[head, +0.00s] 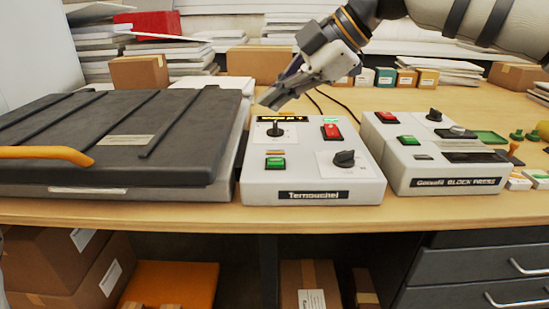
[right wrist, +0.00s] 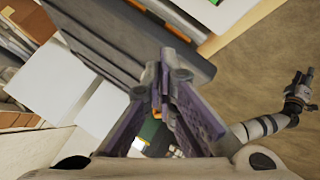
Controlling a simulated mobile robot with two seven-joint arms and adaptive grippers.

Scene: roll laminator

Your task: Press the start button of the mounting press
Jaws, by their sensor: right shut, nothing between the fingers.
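A wide press (head: 130,135) with a dark ribbed lid and orange handle (head: 45,154) stands at the left, lid down. Beside it is a white control box (head: 262,187) labelled like "Ternouchel". The box has a green button (head: 275,163), a red switch (head: 332,132), a black knob (head: 344,159), a small lever (head: 275,129) and a lit display (head: 282,118). My right gripper (head: 270,101) is shut and empty, above the box's back left part, apart from the green button. The right wrist view shows its fingers (right wrist: 166,72) together. My left gripper (right wrist: 298,88) shows small there; its jaws are unclear.
A second white box (head: 415,170) labelled "BLOCK PRESS" stands just right, with its own green button (head: 408,140), red switch (head: 386,117) and knob (head: 434,115). Cardboard boxes and paper stacks line the back. The wooden bench top (head: 470,101) is clear behind the second box.

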